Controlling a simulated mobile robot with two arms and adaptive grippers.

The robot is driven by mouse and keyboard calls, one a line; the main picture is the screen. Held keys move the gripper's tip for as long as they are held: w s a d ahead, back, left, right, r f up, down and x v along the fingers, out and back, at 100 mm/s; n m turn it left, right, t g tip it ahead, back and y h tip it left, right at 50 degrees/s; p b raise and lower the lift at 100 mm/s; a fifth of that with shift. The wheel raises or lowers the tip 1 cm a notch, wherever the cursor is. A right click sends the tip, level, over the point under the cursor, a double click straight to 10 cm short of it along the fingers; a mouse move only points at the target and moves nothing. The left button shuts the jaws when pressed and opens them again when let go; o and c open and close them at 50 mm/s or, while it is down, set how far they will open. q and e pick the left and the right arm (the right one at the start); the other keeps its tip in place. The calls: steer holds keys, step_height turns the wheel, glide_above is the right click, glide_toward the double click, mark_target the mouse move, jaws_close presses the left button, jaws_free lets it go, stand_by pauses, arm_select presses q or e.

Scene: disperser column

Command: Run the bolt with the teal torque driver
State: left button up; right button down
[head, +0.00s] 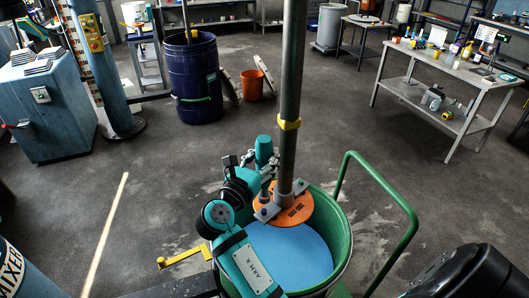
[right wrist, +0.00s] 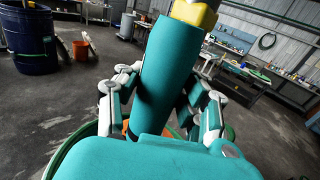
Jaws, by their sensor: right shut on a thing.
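The teal torque driver (head: 264,152) stands roughly upright in my right gripper (head: 262,172), beside the grey mixer shaft (head: 289,75). In the right wrist view the gripper's fingers (right wrist: 168,100) close around both sides of the teal driver body (right wrist: 170,65). The driver's lower end is over the left side of the grey hub (head: 285,200) on the orange disc (head: 296,212). The bolt under it is hidden, and I cannot tell whether the tip touches it. My left gripper does not show.
The green tub (head: 343,240) with blue contents surrounds the disc. A green handle rail (head: 409,206) rises on its right and a yellow bracket (head: 184,257) sits on its left. A blue drum (head: 196,80), an orange bucket (head: 253,86) and a workbench (head: 455,72) stand farther back, with open floor between.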

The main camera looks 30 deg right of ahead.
steer(key=shift+f, duration=0.4)
step_height(320, 180, down, 2)
steer(key=b, duration=0.3)
steer(key=shift+f, duration=0.7)
steer(key=shift+p, duration=0.4)
stand_by(0.3)
steer(key=shift+s+f+b, duration=0.1)
steer(key=shift+f+b, duration=0.3)
steer(key=shift+f, duration=0.9)
stand_by(1.4)
steer(key=shift+s+a+f+p, duration=0.1)
steer(key=shift+f+p, duration=0.2)
steer(key=shift+p, duration=0.05)
stand_by(0.7)
